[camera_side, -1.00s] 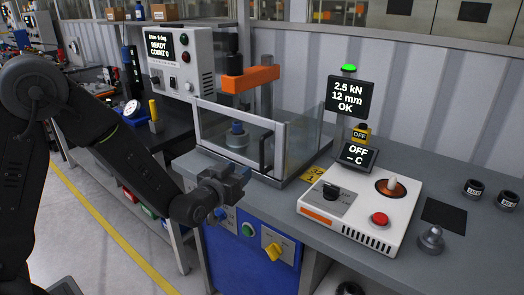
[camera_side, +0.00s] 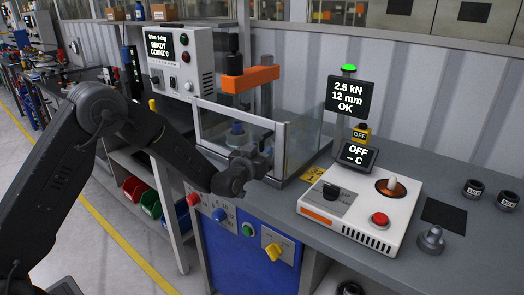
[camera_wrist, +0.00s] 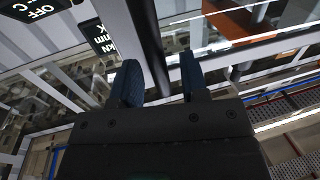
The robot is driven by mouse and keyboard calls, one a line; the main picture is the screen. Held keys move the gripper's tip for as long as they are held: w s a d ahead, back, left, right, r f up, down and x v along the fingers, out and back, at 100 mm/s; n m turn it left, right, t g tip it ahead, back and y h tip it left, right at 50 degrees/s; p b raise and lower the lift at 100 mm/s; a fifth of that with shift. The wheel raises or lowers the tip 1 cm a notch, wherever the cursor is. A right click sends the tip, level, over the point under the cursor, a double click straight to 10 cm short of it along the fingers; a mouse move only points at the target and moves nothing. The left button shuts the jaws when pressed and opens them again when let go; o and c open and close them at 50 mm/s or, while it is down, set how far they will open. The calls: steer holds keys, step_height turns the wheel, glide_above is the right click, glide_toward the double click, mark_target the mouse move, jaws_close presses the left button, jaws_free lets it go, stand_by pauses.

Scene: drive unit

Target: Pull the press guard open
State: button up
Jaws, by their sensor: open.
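The press guard (camera_side: 281,150) is a clear-panelled box with a silver frame around the press, and its front looks closed. Its dark vertical handle (camera_side: 268,136) is at the right end of the front, partly hidden by my gripper (camera_side: 262,155). In the wrist view, my gripper (camera_wrist: 160,82) is open, with the dark handle bar (camera_wrist: 150,45) between its two fingers. I cannot tell whether either finger touches the bar. Behind the guard is the press with an orange arm (camera_side: 251,80).
A white control box (camera_side: 360,212) with a red button stands right of the guard on the grey bench (camera_side: 462,262). A display (camera_side: 349,97) reads 2.5 kN, 12 mm, OK. A READY panel (camera_side: 183,58) stands behind left. Small parts lie at the far right.

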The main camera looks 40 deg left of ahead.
steer(key=shift+w+a, duration=0.15)
steer(key=shift+w, duration=0.4)
jaws_close()
